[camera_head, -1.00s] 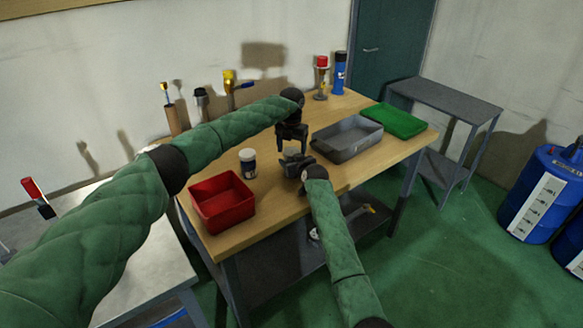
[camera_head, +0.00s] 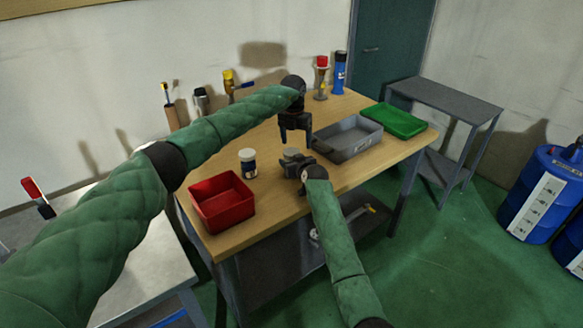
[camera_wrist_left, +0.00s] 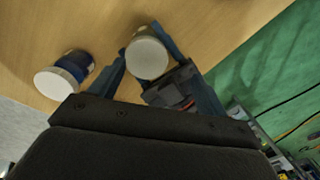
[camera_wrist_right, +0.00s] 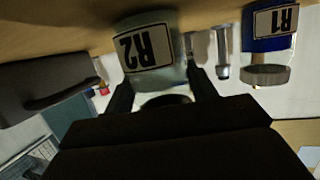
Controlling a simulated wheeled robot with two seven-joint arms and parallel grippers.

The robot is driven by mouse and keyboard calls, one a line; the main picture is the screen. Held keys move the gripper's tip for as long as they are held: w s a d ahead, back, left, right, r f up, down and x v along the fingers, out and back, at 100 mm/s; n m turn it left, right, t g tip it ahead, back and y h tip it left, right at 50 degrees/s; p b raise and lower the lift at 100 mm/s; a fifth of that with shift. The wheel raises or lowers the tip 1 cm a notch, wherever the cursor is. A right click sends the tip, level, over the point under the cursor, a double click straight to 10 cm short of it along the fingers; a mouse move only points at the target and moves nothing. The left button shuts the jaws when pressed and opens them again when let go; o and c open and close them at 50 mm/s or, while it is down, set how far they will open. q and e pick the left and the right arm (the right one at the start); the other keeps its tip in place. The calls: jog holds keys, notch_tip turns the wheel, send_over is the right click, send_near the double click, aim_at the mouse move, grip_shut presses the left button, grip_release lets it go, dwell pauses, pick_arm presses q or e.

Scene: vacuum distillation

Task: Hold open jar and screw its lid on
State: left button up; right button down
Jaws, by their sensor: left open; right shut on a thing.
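My right gripper (camera_head: 293,160) is shut on a jar labelled R2 (camera_wrist_right: 150,50), low over the front of the workbench. In the left wrist view the jar shows a pale round top (camera_wrist_left: 148,58); I cannot tell whether that is a lid or the open mouth. My left gripper (camera_head: 296,138) is open, pointing down above the held jar and apart from it. In the left wrist view its fingers (camera_wrist_left: 138,40) spread either side of the jar's top. A second jar, R1 (camera_head: 248,163), blue with a white lid, stands upright on the bench to the left.
A red bin (camera_head: 222,205) sits at the bench's front left. A grey tray (camera_head: 348,142) and a green tray (camera_head: 394,122) lie to the right. Tools and bottles stand along the back.

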aim_at(292, 151)
pick_arm(q)
jog(key=r, duration=0.1)
jog(key=r+n, duration=0.1)
jog(key=r, duration=0.1)
jog(key=shift+w+a+r+n, duration=0.2)
jog(key=shift+w+a+n, duration=0.1)
jog(key=shift+a+n, duration=0.1)
jog(key=shift+a+n+y, duration=0.4)
jog(key=shift+n, duration=0.3)
jog(key=shift+s, duration=0.1)
jog(key=shift+f, duration=4)
